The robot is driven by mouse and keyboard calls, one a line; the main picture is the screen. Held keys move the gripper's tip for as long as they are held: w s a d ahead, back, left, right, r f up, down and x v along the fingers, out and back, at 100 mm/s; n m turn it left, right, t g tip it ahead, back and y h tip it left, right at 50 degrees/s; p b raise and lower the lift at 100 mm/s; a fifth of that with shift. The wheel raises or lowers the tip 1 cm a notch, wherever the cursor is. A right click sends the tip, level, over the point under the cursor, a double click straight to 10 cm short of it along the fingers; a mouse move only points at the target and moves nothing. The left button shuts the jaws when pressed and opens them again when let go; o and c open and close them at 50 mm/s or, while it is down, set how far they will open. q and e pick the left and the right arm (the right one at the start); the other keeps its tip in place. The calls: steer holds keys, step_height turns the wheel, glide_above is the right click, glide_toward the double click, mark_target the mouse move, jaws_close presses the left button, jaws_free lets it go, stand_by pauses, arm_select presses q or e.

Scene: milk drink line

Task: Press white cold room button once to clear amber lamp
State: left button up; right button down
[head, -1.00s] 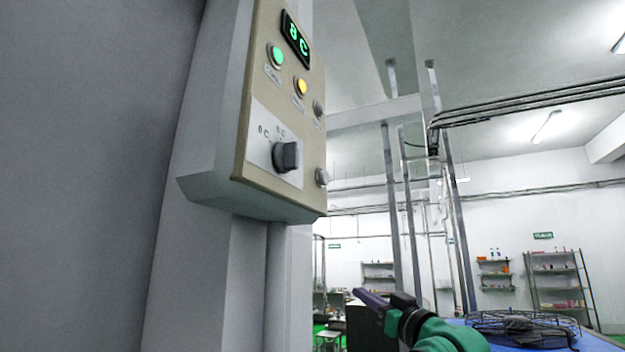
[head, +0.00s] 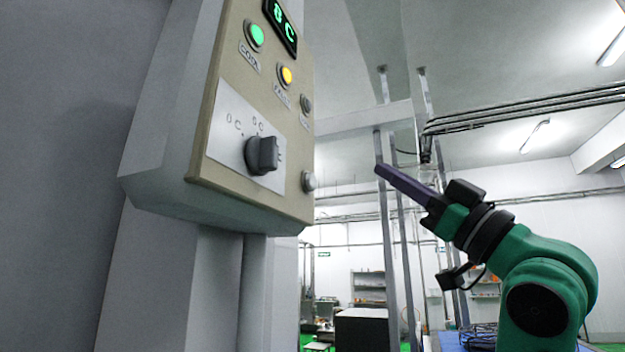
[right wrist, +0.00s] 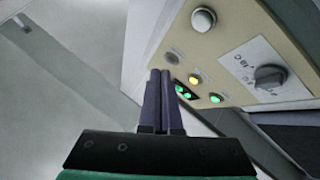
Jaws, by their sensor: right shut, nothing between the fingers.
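The cold room control panel (head: 205,165) hangs on the wall at the left of the head view. Its white button (head: 309,181) sits at the lower right corner of the panel face, and also shows in the right wrist view (right wrist: 203,19). The amber lamp (head: 286,75) is lit; it also shows in the right wrist view (right wrist: 195,78). My right gripper (head: 381,169) is shut and empty, to the right of the white button and apart from it. Its closed fingers show in the right wrist view (right wrist: 160,75). My left gripper is not in view.
The panel also has a lit green lamp (head: 255,35), an unlit grey lamp (head: 306,103), a green display (head: 281,22) and a dark rotary knob (head: 262,155). Metal posts (head: 391,240) stand behind my right gripper. The space between fingertips and panel looks clear.

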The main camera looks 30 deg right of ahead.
mark_target(311, 181)
steer(key=w+a+p, duration=0.1)
steer(key=w+a, duration=0.3)
steer(key=w, duration=0.3)
steer(key=shift+w+a, duration=0.2)
steer(key=shift+a, duration=0.1)
steer(key=shift+f, duration=0.1)
stand_by(1.6)
steer(key=shift+w+a+p, duration=0.25)
steer(key=shift+w+p, duration=0.05)
steer(key=shift+w, duration=0.05)
steer(key=shift+w+a, duration=0.25)
steer(key=shift+w, duration=0.1)
stand_by(0.8)
steer(key=shift+s+d, duration=0.45)
steer(key=shift+s, duration=0.2)
